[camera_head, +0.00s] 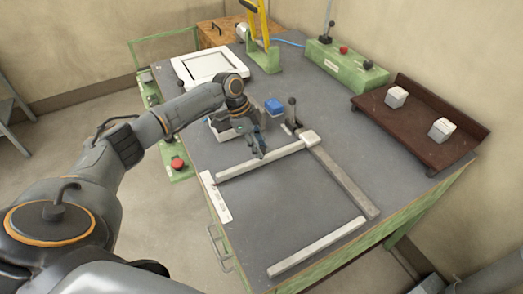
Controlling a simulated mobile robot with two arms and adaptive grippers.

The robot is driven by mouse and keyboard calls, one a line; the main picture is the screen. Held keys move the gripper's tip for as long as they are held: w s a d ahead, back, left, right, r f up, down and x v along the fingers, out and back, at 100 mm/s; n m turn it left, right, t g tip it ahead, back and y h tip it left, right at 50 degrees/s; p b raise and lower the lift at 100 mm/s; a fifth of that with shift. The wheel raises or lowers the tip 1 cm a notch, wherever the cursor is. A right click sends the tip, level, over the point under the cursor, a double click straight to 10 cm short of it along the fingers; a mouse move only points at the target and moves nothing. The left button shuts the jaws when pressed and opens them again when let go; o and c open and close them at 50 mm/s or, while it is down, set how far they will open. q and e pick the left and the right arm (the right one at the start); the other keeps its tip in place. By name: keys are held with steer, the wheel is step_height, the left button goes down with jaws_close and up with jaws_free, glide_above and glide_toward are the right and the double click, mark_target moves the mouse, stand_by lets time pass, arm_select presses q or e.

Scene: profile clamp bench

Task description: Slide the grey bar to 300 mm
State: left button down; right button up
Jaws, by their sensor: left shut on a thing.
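The pale grey bar (285,151) lies across the bench from centre left to a block (312,138) at the upper end of a darker rail (345,182). My left gripper (260,154) reaches down from above to this bar, near its middle, and is shut on it. The fingertips partly cover the bar there. A white strip (217,197), perhaps a scale, lies beside the bar's left end; its marks are too small to read. A lever with a dark knob (292,108) stands behind the block. My right gripper is not in view.
A second pale bar (317,247) lies near the front edge. A brown tray (416,130) with two white blocks stands at the right. A blue block (273,106), a white frame (208,66) and a green control box (345,65) are further back. Bare bench (290,205) lies between the pale bars.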

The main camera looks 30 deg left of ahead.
arm_select(q)
steer(key=c, duration=1)
jaws_free()
steer(key=v, duration=1.2)
steer(key=shift+s+f, duration=0.1)
